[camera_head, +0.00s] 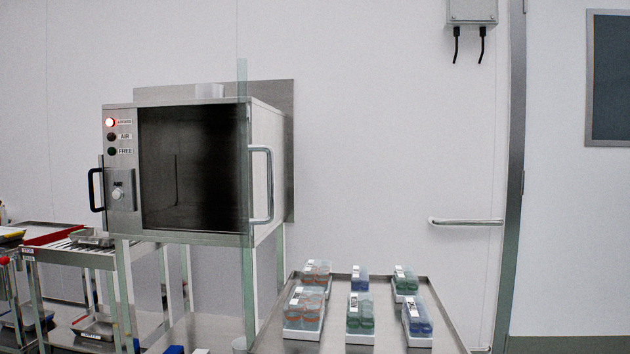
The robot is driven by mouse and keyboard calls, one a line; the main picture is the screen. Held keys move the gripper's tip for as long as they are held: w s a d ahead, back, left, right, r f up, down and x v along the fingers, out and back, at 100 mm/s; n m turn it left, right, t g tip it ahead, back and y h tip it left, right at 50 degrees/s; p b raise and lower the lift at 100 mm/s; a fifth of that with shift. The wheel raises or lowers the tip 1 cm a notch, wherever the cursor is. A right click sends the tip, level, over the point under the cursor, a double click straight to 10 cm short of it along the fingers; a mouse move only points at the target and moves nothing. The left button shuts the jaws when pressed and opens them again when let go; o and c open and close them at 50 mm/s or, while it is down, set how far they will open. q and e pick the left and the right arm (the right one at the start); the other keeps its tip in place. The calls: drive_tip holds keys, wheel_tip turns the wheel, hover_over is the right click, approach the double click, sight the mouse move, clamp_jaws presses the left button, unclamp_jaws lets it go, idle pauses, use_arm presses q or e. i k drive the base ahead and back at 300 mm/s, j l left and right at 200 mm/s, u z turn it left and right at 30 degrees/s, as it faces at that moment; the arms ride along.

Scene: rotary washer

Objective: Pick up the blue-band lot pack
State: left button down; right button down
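Several lot packs stand in two rows on a grey metal tray table (447,326) at the lower middle. Two packs have blue contents: a smaller-looking one (360,284) in the middle of the back row, and one (419,325) at the right of the front row. Each carries a white label. I cannot tell a separate band on either at this size. Neither of my grippers shows in the head view.
Packs with orange-red contents (305,312) stand at the left of both rows; green ones are front middle (360,318) and back right (406,285). A steel washer (265,170) with a red light lit stands left. A rack with trays (60,250) is far left.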

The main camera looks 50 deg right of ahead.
sight(360, 276)
drive_tip(key=k+l+z, duration=0.2)
drive_tip(key=k+z, duration=0.25)
drive_tip(key=k+l+z, duration=0.45)
drive_tip(key=i+j, duration=0.05)
